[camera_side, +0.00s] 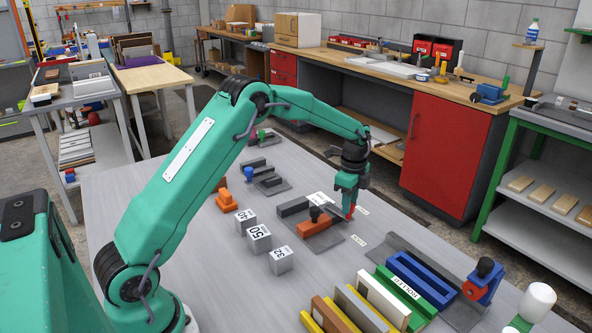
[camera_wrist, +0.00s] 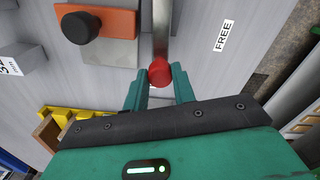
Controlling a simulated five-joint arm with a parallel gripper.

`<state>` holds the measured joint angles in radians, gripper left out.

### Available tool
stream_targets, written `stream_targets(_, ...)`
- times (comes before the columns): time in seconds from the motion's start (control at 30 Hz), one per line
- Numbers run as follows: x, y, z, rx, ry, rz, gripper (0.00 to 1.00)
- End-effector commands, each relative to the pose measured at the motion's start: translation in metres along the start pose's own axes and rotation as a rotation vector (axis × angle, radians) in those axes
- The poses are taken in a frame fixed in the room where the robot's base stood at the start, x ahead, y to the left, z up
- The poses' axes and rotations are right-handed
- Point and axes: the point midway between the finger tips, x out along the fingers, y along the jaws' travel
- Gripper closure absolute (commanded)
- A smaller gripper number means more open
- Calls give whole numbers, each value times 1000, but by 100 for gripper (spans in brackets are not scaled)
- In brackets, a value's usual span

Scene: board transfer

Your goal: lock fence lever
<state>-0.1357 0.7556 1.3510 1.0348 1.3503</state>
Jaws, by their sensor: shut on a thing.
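The fence is an orange block with a black knob (camera_side: 322,225), on a grey plate in the middle of the table. It also shows at the top of the wrist view as an orange block (camera_wrist: 122,22). Beside it is the lever, a grey metal bar (camera_wrist: 161,30) ending in a red knob (camera_wrist: 160,71). My gripper (camera_wrist: 159,88) has its green fingers either side of the red knob and is shut on it. In the side view my gripper (camera_side: 349,208) reaches down at the right end of the fence. A FREE label (camera_wrist: 222,35) lies right of the lever.
Numbered grey blocks (camera_side: 259,238) stand left of the fence, nearer the camera. A rack of coloured boards (camera_side: 385,297) stands at the front right. A blue clamp-like fixture (camera_side: 483,282) and a white cylinder (camera_side: 537,301) are at the right edge. Another table label (camera_side: 358,240) lies right of the fence.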

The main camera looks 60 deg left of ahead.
Motion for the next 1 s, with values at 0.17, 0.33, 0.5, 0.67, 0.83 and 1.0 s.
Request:
stream_targets(0.17,-1,5,0,77,0,0,100)
stream_targets(0.33,-1,7,1,108,0,-1,100)
stream_targets(0.5,-1,8,1,114,0,0,100)
stream_targets(0.67,-1,8,1,114,0,2,100)
stream_targets(0.83,-1,8,1,113,0,2,52)
stream_targets(1.0,-1,8,2,111,0,1,52)
